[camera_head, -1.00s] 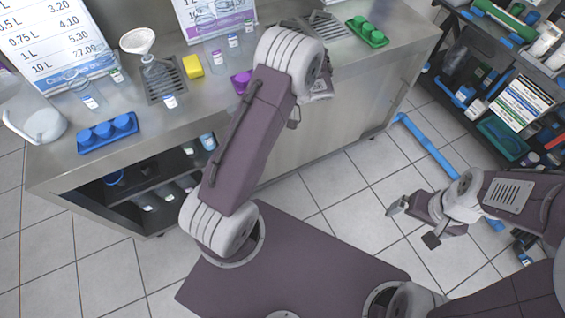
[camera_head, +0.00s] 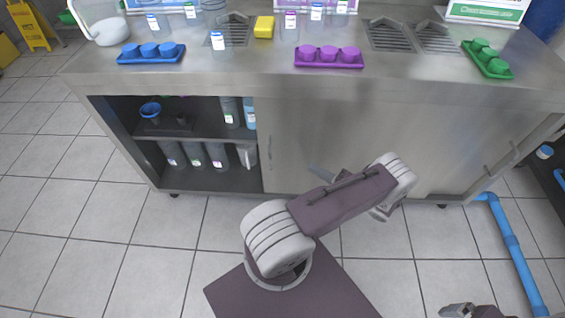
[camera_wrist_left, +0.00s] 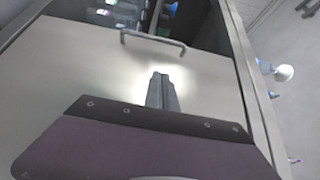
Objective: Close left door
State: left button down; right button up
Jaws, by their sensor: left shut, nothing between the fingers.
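The left door (camera_head: 300,125) is a flat steel panel standing to the right of the cabinet's open left compartment (camera_head: 190,120). Its bar handle (camera_head: 270,152) is near its left edge; in the left wrist view the handle (camera_wrist_left: 153,42) lies beyond the fingertips, with the dark opening past it. My left gripper (camera_head: 318,172) is shut and empty in front of the door, right of the handle; its fingers (camera_wrist_left: 164,82) point at the panel in the wrist view. I cannot tell if they touch it. My right gripper (camera_head: 457,310) is partly cut off at the bottom edge.
The compartment holds several bottles on two levels and a blue funnel (camera_head: 150,110). The countertop (camera_head: 240,75) carries blue, purple (camera_head: 329,56) and green (camera_head: 487,58) trays. Another handle (camera_head: 490,172) is on the right panel. A blue pipe (camera_head: 512,245) runs along the floor at right.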

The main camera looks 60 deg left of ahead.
pick_arm(q)
jog(key=b, duration=0.2)
send_over(290, 156)
jog(key=s+d, duration=0.2)
jog(key=d, duration=0.1)
jog(key=s, duration=0.1)
jog(key=s+a, duration=0.1)
jog(key=s, duration=0.1)
jog(key=shift+s+a+r, duration=0.1)
jog(key=shift+s+a, duration=0.1)
